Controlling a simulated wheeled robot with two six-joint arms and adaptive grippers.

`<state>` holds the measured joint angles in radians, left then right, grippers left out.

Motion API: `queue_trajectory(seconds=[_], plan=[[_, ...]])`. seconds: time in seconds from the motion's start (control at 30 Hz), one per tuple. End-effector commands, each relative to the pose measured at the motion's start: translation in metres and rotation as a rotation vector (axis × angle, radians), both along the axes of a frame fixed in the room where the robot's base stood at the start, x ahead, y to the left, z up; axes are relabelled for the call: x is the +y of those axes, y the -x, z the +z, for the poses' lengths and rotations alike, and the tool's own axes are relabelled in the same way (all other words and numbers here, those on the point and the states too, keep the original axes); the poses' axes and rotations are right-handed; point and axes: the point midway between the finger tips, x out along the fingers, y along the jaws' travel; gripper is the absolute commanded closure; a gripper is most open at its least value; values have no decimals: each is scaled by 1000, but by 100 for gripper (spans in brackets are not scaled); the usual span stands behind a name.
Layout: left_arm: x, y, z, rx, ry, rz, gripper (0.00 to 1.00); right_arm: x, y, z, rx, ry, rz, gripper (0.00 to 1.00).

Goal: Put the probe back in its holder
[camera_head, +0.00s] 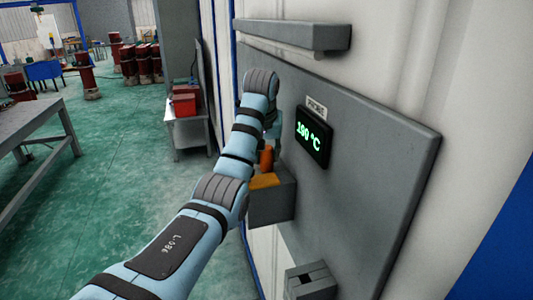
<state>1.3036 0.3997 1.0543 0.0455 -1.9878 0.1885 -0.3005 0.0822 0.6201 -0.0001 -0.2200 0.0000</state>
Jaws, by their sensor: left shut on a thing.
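My left arm reaches up from the bottom to the wall panel, and its wrist bends down there. My left gripper (271,140) is mostly hidden behind my own arm. It is shut on the orange probe (266,158), of which only a short upright part shows. The probe is just over a grey box (272,207) with an orange top face (264,181). I cannot tell whether the probe touches the box. A grey block with a slotted top (311,281) sits lower on the panel. Which of the two is the holder is not clear. My right gripper is not in view.
The grey panel (375,165) carries a display reading 100 °C (312,137) under a small label. A grey ledge (293,34) juts out above. A workbench (35,120) stands at left, and a small table with red boxes (188,130) behind. Green floor between is clear.

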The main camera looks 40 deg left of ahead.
Motion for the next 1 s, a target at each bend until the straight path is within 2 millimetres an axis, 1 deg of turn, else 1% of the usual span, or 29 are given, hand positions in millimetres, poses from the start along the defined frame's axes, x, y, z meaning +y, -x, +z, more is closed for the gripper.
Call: queue_trajectory(seconds=[0.13,0.17,0.27,0.83,1.0], plan=[[0,0,-1,2,0,-1,96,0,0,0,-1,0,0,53],[0,0,-1,2,0,-1,100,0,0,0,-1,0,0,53],[0,0,2,2,0,0,100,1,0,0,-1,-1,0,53],[1,0,46,-4,-2,1,100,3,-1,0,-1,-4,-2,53],[1,0,51,-2,-2,3,100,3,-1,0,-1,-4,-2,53]])
